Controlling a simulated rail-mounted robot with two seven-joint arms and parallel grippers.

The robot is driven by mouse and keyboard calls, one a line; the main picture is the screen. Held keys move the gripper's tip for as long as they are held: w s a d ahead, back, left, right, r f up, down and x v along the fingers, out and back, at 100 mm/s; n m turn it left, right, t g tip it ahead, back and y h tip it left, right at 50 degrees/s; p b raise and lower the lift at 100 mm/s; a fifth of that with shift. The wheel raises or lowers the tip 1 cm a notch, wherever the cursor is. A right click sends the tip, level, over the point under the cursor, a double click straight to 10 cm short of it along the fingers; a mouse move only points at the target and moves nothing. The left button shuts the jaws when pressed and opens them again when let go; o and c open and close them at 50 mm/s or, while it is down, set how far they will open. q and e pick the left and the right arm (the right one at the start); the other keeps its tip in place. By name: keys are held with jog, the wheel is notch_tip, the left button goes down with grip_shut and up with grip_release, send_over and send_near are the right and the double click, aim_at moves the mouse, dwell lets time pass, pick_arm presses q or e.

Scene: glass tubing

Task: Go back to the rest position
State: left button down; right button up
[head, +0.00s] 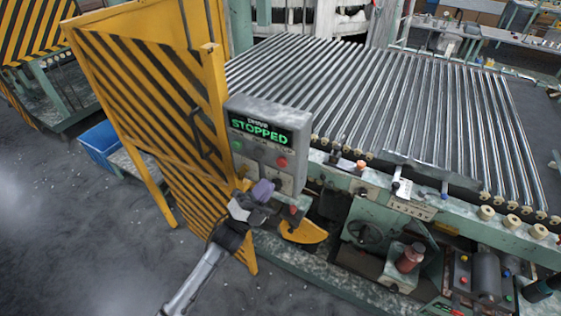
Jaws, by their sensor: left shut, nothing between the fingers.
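My left gripper (262,192) is in the middle of the head view, its arm coming up from the bottom. It is shut and holds nothing. It is in front of the lower part of a grey control box (266,112); whether it touches the box I cannot tell. The box has a lit display (260,131) reading "STOPPED" in green. Below the display are a green button (237,145) and a red button (282,162). My right gripper is not in view.
A yellow and black striped guard (150,90) stands left of the box. A roller conveyor (400,100) fills the right, with levers and knobs along its front edge. A blue bin (100,143) sits behind the guard. Grey floor at the lower left is clear.

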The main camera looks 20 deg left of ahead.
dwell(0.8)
pick_arm(q)
jog(key=w+a+f+n+g+y, duration=0.4)
jog(key=f+n+y, duration=0.3)
jog(key=n+y, duration=0.5)
jog(key=s+f+n+g+y, duration=0.1)
jog(key=s+f+n+g, duration=0.3)
jog(key=s, duration=1)
jog(key=s+f+n+g+y, duration=0.15)
jog(key=s+f+g, duration=0.4)
jog(key=s, duration=0.75)
jog(key=s+f+n+g, duration=0.3)
jog(key=s+f+g, duration=0.2)
jog(key=s, duration=0.9)
notch_tip(320, 180, up, 26)
jog(key=p, duration=2.6)
jog(key=shift+s+f, duration=0.15)
jog(key=shift+s, duration=0.05)
